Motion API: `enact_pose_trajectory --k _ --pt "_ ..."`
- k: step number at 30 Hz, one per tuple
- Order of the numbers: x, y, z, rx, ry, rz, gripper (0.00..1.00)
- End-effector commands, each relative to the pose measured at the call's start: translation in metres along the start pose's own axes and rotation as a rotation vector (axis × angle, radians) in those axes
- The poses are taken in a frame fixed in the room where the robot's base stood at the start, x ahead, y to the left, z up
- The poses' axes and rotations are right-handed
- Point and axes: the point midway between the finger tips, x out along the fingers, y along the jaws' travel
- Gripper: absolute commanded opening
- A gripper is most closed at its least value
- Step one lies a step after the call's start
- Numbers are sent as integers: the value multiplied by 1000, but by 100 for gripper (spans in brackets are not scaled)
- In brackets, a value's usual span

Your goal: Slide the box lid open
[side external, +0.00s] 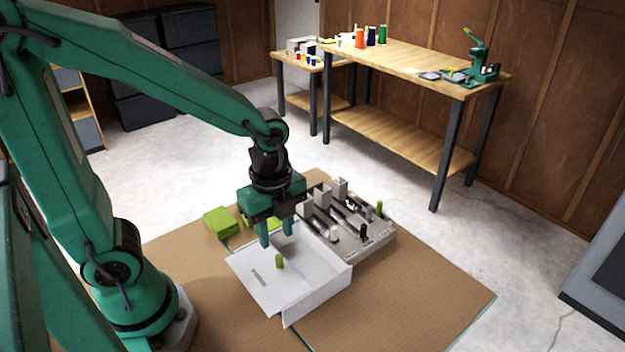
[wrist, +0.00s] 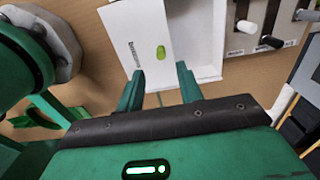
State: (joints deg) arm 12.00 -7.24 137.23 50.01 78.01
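The white box (side external: 333,279) sits on the brown mat, and part of its empty inside shows. Its flat white lid (side external: 262,285) covers the left part, with small dark lettering and a green knob (side external: 279,261). In the wrist view, the lid (wrist: 122,28) and knob (wrist: 160,52) lie beyond my fingertips, with the open inside (wrist: 197,35) to their right. My green gripper (side external: 276,238) is above the lid, pointing down. Its two fingers are apart with nothing between them, as the wrist view (wrist: 160,80) also shows. The knob is in front of the fingers, not between them.
A grey slider panel (side external: 373,243) with upright blocks and knobs stands right behind the box. A green block (side external: 220,222) lies to the left. The brown mat (side external: 410,300) is clear at the front right. A wooden bench (side external: 420,62) stands farther back.

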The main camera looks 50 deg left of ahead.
Motion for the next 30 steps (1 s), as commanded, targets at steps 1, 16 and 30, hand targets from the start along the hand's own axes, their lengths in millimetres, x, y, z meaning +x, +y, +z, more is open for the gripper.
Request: enact_pose_trajectory --k 1,16,30 --pt "-5 -1 0 0 1 -4 36" --pt "-30 0 0 0 0 0 36" --pt "-40 -25 8 -146 0 -1 100"
